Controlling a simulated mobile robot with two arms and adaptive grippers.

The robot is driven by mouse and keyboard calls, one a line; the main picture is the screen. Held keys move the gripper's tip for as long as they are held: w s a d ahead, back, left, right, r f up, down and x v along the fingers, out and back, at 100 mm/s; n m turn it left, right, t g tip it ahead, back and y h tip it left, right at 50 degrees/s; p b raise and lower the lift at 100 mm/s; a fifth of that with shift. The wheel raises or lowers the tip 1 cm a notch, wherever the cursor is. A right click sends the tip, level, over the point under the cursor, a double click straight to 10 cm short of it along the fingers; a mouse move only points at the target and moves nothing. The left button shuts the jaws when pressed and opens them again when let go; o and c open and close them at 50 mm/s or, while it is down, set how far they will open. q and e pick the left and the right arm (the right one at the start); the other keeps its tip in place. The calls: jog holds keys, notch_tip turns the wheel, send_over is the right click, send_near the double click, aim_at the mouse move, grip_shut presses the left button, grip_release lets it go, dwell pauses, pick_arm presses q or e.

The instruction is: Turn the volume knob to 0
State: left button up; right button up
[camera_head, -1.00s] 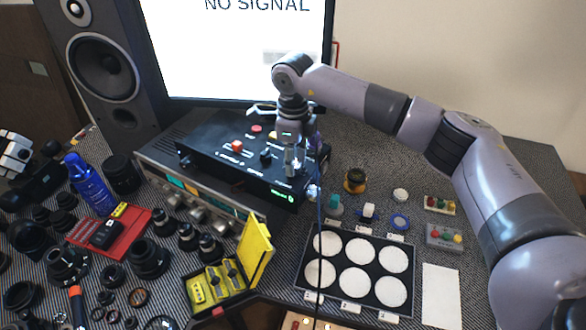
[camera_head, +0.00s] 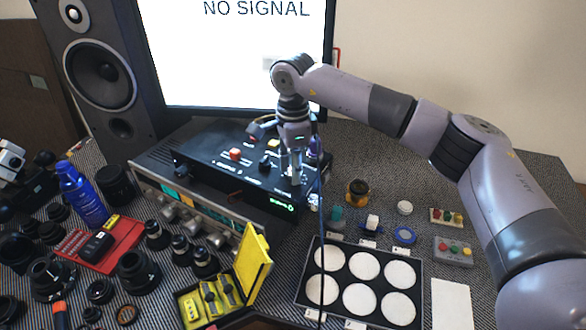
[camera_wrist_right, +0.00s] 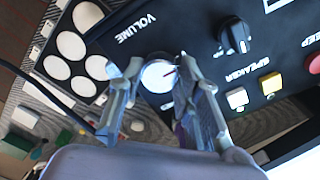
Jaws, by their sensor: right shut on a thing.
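The volume knob (camera_wrist_right: 158,76) is a round, pale-topped knob with a red mark, beside the printed word VOLUME in the right wrist view. It sits on the black control box (camera_head: 215,165) below the monitor. My right gripper (camera_wrist_right: 157,70) points down with one finger on each side of the knob and is shut on it. In the head view the right gripper (camera_head: 297,180) is at the box's right front corner and hides the knob. The scale around the knob is too blurred to read. My left gripper is not in view.
A black speaker selector knob (camera_wrist_right: 234,38) and buttons are close to the gripper. A tray with white discs (camera_head: 312,255) lies in front at right. Lens parts crowd the left.

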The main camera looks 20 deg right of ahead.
jog(key=shift+r, duration=0.1)
dwell(0.3)
jog(key=o, duration=1.1)
jog(key=shift+o, duration=0.2)
notch_tip(320, 180, up, 12)
